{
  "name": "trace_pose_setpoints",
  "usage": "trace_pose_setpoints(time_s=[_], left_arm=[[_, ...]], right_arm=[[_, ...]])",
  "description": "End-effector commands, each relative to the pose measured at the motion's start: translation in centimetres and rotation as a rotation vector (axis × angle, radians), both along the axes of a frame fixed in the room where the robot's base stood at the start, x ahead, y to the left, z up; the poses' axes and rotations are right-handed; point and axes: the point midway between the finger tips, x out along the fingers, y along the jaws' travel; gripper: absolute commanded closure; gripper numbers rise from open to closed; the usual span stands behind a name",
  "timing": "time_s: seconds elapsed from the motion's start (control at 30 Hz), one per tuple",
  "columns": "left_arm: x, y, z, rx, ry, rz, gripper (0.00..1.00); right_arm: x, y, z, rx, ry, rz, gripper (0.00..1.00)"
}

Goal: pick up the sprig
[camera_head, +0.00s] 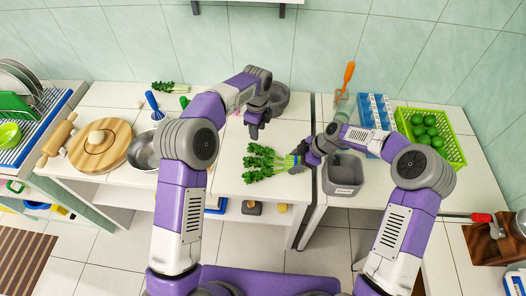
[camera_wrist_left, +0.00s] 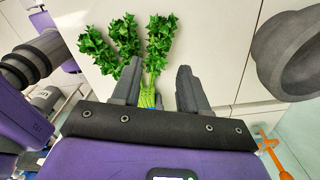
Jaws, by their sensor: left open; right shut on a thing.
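The sprig (camera_head: 262,163) is a bunch of several curly green leafy heads with paler stems, low over the white counter in the middle of the head view. Its stems point right, to my right gripper (camera_head: 299,164), which is shut on them. I cannot tell whether the leaves touch the counter. My left gripper (camera_head: 255,131) is open and empty, above and behind the leaves. In the left wrist view, the sprig (camera_wrist_left: 157,40) shows beyond and between the open fingers of my left gripper (camera_wrist_left: 159,68); its stem ends are partly hidden.
A dark grey bowl (camera_head: 281,98) stands behind my left gripper. A grey bin (camera_head: 345,172) is just right of my right gripper. Further right are a blue rack (camera_head: 374,112) and a green basket (camera_head: 451,151) of limes. Another green bunch (camera_head: 165,87) lies at the back left.

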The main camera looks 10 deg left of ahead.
Motion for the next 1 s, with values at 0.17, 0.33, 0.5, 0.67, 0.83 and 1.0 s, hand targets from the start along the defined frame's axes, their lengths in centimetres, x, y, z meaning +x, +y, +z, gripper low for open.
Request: trace_pose_setpoints(time_s=[0.17, 0.33, 0.5, 0.67, 0.83, 1.0], left_arm=[[-0.1, 0.0, -3.3, -0.001, 0.003, 0.003, 0.56], [-0.1, 0.0, -4.8, -0.003, 0.002, 0.004, 0.56], [-0.3, -0.3, -6.5, -0.002, 0.004, 0.003, 0.56], [-0.4, -0.6, -8.9, -0.002, 0.003, 0.004, 0.56], [-0.4, -0.6, -10.0, -0.003, 0.0, 0.004, 0.56], [-0.4, -0.6, -10.0, -0.003, 0.0, 0.005, 0.56]], right_arm=[[0.0, 0.0, 0.0, 0.0, 0.0, 0.0, 1.0], [0.0, 0.0, 0.0, 0.0, 0.0, 0.0, 1.0], [0.0, 0.0, 0.0, 0.0, 0.0, 0.0, 1.0], [0.0, 0.0, 0.0, 0.0, 0.0, 0.0, 1.0], [0.0, 0.0, 0.0, 0.0, 0.0, 0.0, 1.0], [0.0, 0.0, 0.0, 0.0, 0.0, 0.0, 1.0]])
